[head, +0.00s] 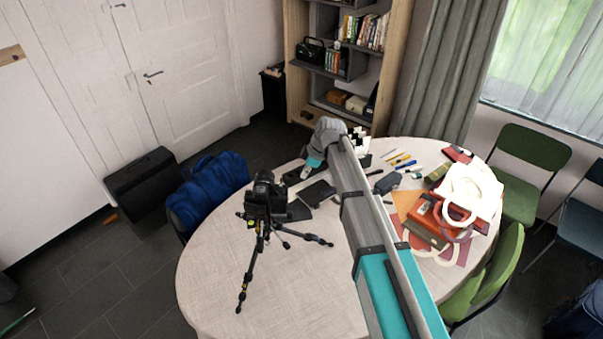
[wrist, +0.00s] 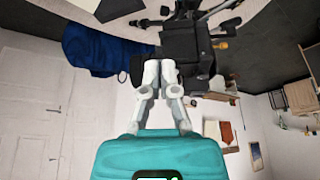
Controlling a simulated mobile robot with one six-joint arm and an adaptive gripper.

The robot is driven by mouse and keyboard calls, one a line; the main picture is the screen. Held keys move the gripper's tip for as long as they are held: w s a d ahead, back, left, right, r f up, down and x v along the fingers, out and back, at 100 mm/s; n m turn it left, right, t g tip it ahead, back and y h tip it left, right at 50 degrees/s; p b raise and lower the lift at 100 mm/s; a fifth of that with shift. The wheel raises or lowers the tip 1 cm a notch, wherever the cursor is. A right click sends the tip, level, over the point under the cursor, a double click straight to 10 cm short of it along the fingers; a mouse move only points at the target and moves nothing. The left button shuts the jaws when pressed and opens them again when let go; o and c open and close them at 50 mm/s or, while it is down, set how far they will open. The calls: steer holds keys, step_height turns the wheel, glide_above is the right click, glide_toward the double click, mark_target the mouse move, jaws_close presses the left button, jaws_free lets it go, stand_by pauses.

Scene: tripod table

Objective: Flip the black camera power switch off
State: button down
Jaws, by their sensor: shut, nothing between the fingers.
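The black camera (head: 264,199) sits upright on a small black tripod (head: 257,250) on the round table, left of centre in the head view. In the wrist view, which is upside down, the camera (wrist: 180,42) is just beyond my fingertips. My gripper (wrist: 160,64) is shut and empty, its two pale fingers together in front of the camera's dark body. I cannot tell whether the fingertips touch it. The power switch is too small or hidden to make out. In the head view my gripper (head: 305,173) is small, behind and right of the camera.
The pale round table (head: 215,270) is clear at front left. Flat dark items (head: 318,193) lie right of the camera. Pens, a white bag (head: 470,188) and red and orange things crowd the right side. A blue bag (head: 208,188) is beyond the left edge.

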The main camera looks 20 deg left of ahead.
steer(key=p+v, duration=0.5)
steer(key=v, duration=0.1)
steer(key=shift+r, duration=0.25)
steer(key=shift+w+d, duration=0.1)
steer(key=shift+d, duration=0.05)
stand_by(0.5)
steer(key=s+d+f+m+h+b, duration=0.1)
steer(key=s+d+f+m+b, duration=0.4)
steer(key=d, duration=0.8)
steer(key=s+d+f+m+h+b, duration=0.1)
steer(key=s+d+f+m+b, duration=0.5)
steer(key=d+m, duration=0.3)
steer(key=s+d+f+m+t+h+b, duration=0.1)
steer(key=s+d+f+m+b, duration=0.4)
steer(key=d, duration=1.2)
step_height(320, 180, down, 2)
steer(key=shift+s+d+f+m+h+b, duration=0.3)
steer(key=shift+s+m+h, duration=0.3)
steer(key=shift+m, duration=0.3)
steer(key=shift+a, duration=0.15)
